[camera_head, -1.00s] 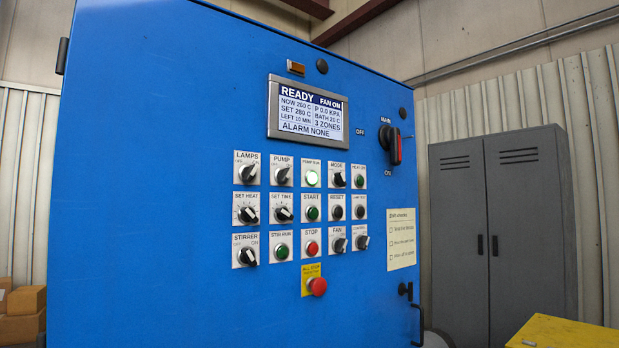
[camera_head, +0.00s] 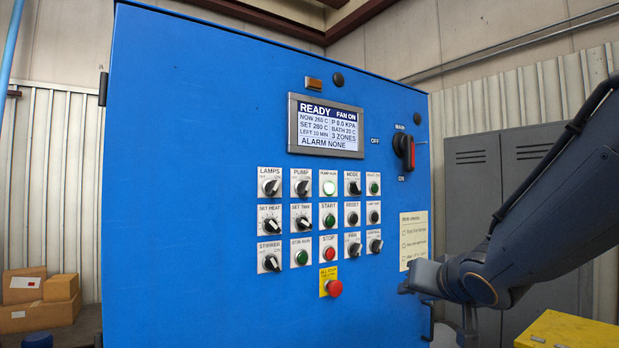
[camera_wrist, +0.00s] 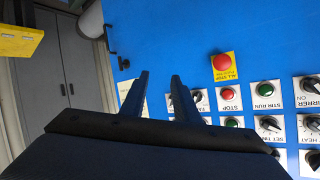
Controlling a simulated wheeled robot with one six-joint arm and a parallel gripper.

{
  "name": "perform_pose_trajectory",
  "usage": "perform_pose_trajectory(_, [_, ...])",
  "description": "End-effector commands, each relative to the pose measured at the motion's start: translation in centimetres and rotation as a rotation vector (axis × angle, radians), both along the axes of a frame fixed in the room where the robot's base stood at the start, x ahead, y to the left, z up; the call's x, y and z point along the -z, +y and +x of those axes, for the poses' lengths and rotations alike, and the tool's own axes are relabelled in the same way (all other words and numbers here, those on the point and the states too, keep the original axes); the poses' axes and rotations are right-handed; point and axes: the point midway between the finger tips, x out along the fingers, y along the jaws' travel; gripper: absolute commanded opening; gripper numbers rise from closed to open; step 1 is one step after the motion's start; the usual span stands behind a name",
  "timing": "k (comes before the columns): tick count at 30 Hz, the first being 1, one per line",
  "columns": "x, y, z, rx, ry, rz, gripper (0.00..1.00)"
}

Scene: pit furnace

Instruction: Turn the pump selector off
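The pump selector (camera_head: 302,188) is a black rotary knob on a white plate labelled PUMP, in the top row of the blue cabinet's panel. Its pointer leans to the upper right, toward the ON side. The wrist view is upside down, and I cannot make out the pump selector there.
Other knobs and buttons crowd the selector. The red all-stop button (camera_head: 335,288) protrudes below them. The display (camera_head: 326,126) reads READY, FAN ON, ALARM NONE. A main switch (camera_head: 408,152) sits at upper right. Boxes (camera_head: 38,300) stand left; a yellow surface (camera_head: 565,332) is lower right.

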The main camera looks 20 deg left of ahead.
Motion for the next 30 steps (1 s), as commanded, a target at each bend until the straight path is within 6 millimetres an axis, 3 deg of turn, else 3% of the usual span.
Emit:
perform_pose_trajectory(1, [-5.0,3.2,0.0,-0.070,-0.078,0.071,0.28])
perform_pose_trajectory(3, [-10.1,7.0,-0.6,-0.165,-0.152,0.168,0.28])
perform_pose_trajectory(6, [-15.7,11.3,-2.3,-0.293,-0.215,0.279,0.28])
perform_pose_trajectory(9, [-19.3,14.0,-4.1,-0.388,-0.241,0.352,0.28])
perform_pose_trajectory(15, [-21.4,16.3,-5.2,-0.460,-0.248,0.402,0.28])
perform_pose_trajectory(30, [-21.3,21.2,-0.9,-0.457,-0.248,0.401,0.28])
